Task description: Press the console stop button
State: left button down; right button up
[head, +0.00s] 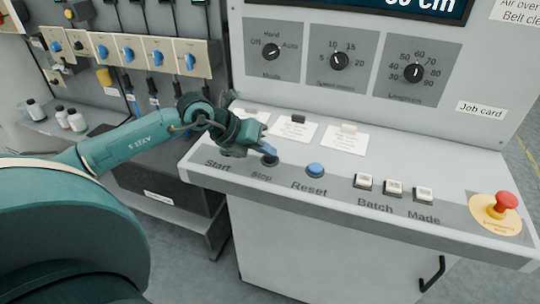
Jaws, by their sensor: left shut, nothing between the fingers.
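The console's sloping ledge carries a dark stop button (269,161) above the printed label "Stop". My left gripper (267,149) is shut and empty, with its blue-grey fingertips right at the stop button, just above or touching it; I cannot tell which. The fingers hide part of the button. The start button above the label "Start" is hidden behind the gripper. My right gripper is out of view.
A blue reset button (315,170) sits to the right, then square batch and made buttons (394,187) and a red emergency stop (506,201). Cards (294,130) lie behind. A panel with blue-handled valves (128,54) and white bottles (76,121) stand left.

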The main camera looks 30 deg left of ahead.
aim_at(265, 159)
pick_arm(q)
jog(key=shift+r+p, duration=0.55)
jog(key=shift+r, duration=0.25)
jog(key=shift+r, duration=0.1)
jog(key=shift+r+p, duration=1.65)
jog(key=shift+r, duration=0.8)
jog(key=shift+s+f, duration=0.1)
